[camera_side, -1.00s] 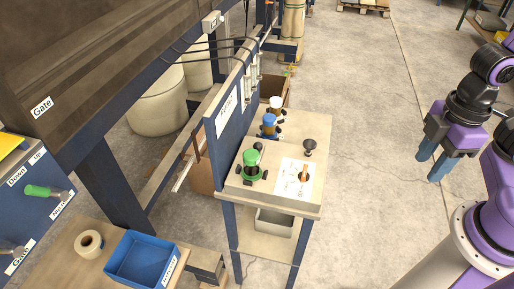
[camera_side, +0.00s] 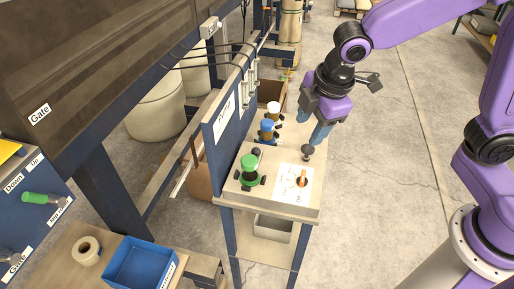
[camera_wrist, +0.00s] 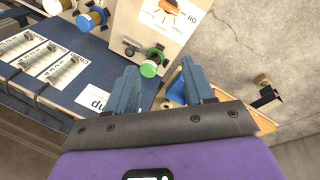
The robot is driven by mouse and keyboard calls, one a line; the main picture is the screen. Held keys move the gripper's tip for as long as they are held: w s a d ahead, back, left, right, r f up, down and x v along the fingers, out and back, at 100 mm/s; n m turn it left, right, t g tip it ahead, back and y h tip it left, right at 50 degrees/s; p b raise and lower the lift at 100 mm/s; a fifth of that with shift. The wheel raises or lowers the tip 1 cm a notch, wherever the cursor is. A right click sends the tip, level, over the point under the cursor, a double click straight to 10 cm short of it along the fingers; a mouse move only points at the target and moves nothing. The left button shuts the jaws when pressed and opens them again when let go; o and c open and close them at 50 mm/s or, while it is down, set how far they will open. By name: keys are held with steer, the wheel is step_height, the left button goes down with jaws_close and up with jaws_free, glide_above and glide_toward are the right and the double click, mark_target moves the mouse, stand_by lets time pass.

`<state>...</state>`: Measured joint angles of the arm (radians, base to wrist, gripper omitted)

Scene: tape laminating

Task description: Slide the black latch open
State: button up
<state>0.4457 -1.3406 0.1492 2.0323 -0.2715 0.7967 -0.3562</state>
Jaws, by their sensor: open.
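A black knob (camera_side: 307,152) stands on the beige panel top (camera_side: 272,205) of the small table, at its right rear. Another small dark knob (camera_side: 257,152) shows behind the green-topped valve (camera_side: 249,163). I cannot tell for sure which black part is the latch. My gripper (camera_side: 313,130) is open and points down over the table's right rear, with its blue fingers close above and behind the first black knob in the side view. Contact cannot be told. In the wrist view, the open, empty fingers (camera_wrist: 160,78) show in front of the table and the pump sign.
An orange dial (camera_side: 301,182) sits on a white label on the panel. Blue (camera_side: 267,127) and white-topped (camera_side: 273,108) valves stand behind the green one. A dark blue board (camera_side: 224,125) rises along the left side. The floor to the right is open.

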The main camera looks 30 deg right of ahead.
steer(key=n+t, duration=0.1)
steer(key=n, duration=0.1)
glide_toward(256, 150)
steer(key=x, duration=0.9)
steer(key=shift+c, duration=0.4)
